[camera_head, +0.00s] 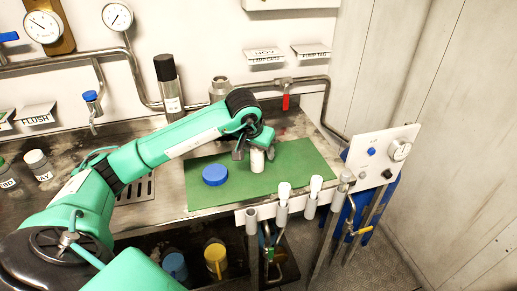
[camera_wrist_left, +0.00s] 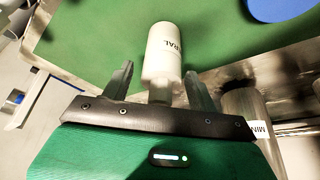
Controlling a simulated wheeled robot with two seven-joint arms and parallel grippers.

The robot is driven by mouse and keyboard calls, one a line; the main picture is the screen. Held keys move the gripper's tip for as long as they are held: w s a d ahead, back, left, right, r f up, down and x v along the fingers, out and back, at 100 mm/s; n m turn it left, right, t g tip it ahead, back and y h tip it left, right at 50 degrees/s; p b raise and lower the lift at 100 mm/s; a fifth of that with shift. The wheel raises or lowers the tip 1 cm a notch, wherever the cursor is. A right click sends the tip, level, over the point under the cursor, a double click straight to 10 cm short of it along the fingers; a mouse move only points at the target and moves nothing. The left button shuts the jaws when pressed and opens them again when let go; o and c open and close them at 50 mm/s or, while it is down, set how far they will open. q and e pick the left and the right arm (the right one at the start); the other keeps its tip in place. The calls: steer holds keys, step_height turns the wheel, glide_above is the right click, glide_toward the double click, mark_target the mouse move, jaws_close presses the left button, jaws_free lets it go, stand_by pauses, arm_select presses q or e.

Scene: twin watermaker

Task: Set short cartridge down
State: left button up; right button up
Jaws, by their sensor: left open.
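The short cartridge (camera_head: 257,161) is a white cylinder that appears to stand upright on the green mat (camera_head: 297,163). My left gripper (camera_head: 255,153) is open, with one finger on each side of the cartridge's near end. In the left wrist view gaps show between the cartridge and both fingertips (camera_wrist_left: 160,76). The exact contact of its base with the mat is hard to see. My right gripper is not in view.
A blue round cap (camera_head: 215,175) lies on the mat left of the cartridge. White-topped tubes (camera_head: 283,190) stand along the counter's front edge. A tall dark-topped cartridge (camera_head: 168,85) and a red-handled valve (camera_head: 286,95) are behind. The mat's right part is clear.

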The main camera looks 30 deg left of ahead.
arm_select(q)
steer(key=shift+r, duration=0.2)
steer(key=v, duration=1.1)
steer(key=shift+s+r+b, duration=0.15)
steer(key=shift+r+b, duration=0.25)
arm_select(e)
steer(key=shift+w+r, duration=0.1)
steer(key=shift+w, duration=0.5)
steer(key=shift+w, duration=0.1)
